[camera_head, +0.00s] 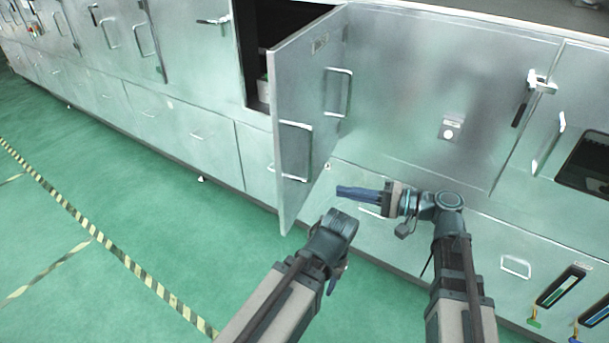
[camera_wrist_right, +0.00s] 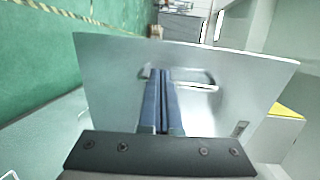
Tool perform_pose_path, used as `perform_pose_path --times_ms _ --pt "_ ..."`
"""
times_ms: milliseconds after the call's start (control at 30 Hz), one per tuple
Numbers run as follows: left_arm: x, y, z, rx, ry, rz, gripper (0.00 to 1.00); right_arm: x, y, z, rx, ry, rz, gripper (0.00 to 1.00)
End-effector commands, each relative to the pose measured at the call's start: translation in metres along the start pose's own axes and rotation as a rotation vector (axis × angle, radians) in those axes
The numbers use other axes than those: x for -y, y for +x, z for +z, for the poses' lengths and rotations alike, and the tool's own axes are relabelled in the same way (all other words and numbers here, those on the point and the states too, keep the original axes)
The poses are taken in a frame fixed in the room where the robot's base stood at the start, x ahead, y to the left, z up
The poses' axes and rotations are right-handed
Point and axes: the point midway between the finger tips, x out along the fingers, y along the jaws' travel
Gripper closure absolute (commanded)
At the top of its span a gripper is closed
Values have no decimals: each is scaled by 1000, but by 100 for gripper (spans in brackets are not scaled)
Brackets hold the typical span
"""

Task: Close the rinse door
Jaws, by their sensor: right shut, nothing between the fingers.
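The rinse door (camera_head: 300,95) is a grey metal panel. It stands swung open from the cabinet front, beside a dark opening. It has a bar handle (camera_head: 338,92) on the face turned toward my right arm. My right gripper (camera_head: 340,191) is shut and empty, at the right of the door near its lower part. In the right wrist view the blue fingers (camera_wrist_right: 162,72) point at the door panel (camera_wrist_right: 120,75) and overlap its handle (camera_wrist_right: 190,84); contact cannot be told. My left arm ends below the door; its fingers are hidden.
The dark compartment (camera_head: 258,45) behind the door holds a pale item, mostly hidden. Closed metal cabinet panels (camera_head: 420,70) with handles run to both sides. The green floor (camera_head: 110,190) with striped tape is clear at left. A yellow surface (camera_wrist_right: 287,110) shows in the right wrist view.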

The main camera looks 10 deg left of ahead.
Motion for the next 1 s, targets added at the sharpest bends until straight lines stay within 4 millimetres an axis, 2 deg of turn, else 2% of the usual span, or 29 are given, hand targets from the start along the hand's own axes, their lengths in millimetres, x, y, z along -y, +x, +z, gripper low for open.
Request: perform_pose_path --times_ms 100,233,433,800,1000 --pt "0 1 0 0 0 0 56 14 -7 -9 -21 7 -70 100" --pt "0 1 0 0 0 0 56 18 -9 -11 -27 10 -92 100" --pt "0 1 0 0 0 0 56 19 2 -11 -24 9 -91 100" --pt "0 1 0 0 0 0 56 25 75 -12 -21 9 -90 100" --pt "0 1 0 0 0 0 56 28 108 -13 -23 9 -90 100"
